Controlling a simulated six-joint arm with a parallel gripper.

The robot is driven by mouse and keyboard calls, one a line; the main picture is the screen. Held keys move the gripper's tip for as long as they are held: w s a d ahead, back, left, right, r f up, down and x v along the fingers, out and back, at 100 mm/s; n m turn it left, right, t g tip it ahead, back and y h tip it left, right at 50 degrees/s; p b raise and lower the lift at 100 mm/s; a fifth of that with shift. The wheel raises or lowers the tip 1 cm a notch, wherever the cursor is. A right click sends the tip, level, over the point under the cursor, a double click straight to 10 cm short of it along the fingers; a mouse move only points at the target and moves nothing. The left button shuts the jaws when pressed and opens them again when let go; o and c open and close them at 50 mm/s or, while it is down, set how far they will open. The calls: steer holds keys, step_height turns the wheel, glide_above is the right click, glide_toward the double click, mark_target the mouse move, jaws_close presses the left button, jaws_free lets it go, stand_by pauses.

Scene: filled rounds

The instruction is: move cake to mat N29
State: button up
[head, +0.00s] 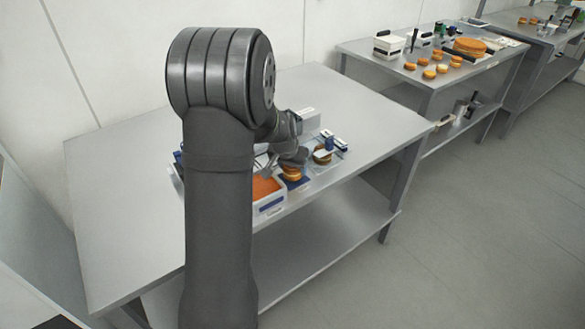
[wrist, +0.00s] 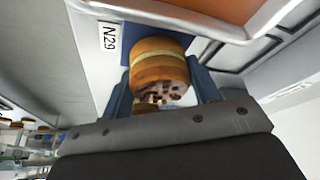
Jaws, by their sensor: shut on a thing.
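My gripper (wrist: 162,90) is shut on a round layered cake (wrist: 158,66) with a golden-brown rim, a pale filling band and dark pieces on its near face. One blue finger is on each side of it. A white label reading N29 (wrist: 109,38) is just left of the cake in the wrist view. A blue surface (wrist: 200,48) shows partly behind the cake; I cannot tell whether the cake touches it. In the head view the cake (head: 291,174) shows below my wrist, beside the white box, with blue around it. My arm hides part of this area.
A white box (head: 272,205) with orange contents stands to the left of the cake, close to it. Another round cake (head: 322,156) is to the right. The table's left part (head: 120,200) is clear. A second table (head: 385,52) at the back holds more cakes.

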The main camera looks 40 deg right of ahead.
steer(key=shift+f, duration=0.35)
steer(key=shift+f, duration=0.2)
steer(key=o, duration=0.7)
steer(key=shift+r, duration=0.1)
steer(key=shift+r, duration=0.2)
steer(key=v, duration=1.1)
steer(key=shift+s+a+r, duration=0.15)
steer(key=shift+r, duration=0.2)
steer(key=shift+f, duration=0.1)
